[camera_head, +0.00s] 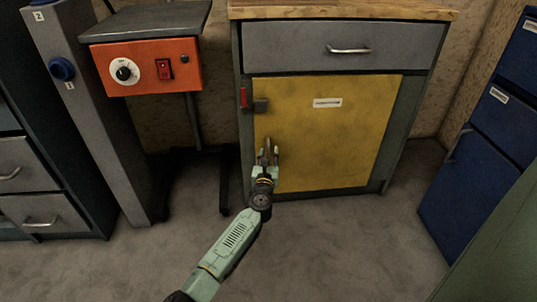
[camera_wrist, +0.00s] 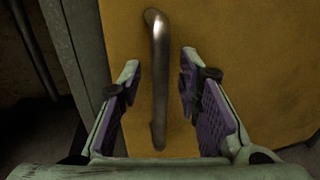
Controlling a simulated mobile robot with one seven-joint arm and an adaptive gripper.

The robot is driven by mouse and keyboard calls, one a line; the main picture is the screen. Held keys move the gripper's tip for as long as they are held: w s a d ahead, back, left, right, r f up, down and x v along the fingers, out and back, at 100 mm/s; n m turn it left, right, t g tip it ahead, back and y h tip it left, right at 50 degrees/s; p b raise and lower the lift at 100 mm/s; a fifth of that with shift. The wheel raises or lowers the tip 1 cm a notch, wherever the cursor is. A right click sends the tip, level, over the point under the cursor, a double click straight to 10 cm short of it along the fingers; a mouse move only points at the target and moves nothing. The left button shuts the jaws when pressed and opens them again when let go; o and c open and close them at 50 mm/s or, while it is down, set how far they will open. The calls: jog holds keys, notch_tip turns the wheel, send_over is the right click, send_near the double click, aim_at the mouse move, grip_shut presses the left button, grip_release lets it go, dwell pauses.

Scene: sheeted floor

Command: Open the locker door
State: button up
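The yellow locker door (camera_head: 325,145) is on the front of the workbench cabinet and looks shut. It carries a small white label, and its upright metal bar handle (camera_wrist: 158,75) shows in the wrist view near the door's left edge. My gripper (camera_head: 268,153) is in front of the door's lower left part and hides most of the handle in the head view. In the wrist view my gripper (camera_wrist: 160,88) is open, with one finger on each side of the handle. Gaps show between the handle and both fingers.
A red piece (camera_head: 243,97) and a grey latch-like block (camera_head: 260,105) sit at the door's upper left edge. A grey drawer (camera_head: 290,47) is above. An orange control box (camera_head: 150,72) stands left, blue cabinets (camera_head: 475,165) right. The floor (camera_head: 330,245) before the door is clear.

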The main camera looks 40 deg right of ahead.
grip_shut()
dwell(0.8)
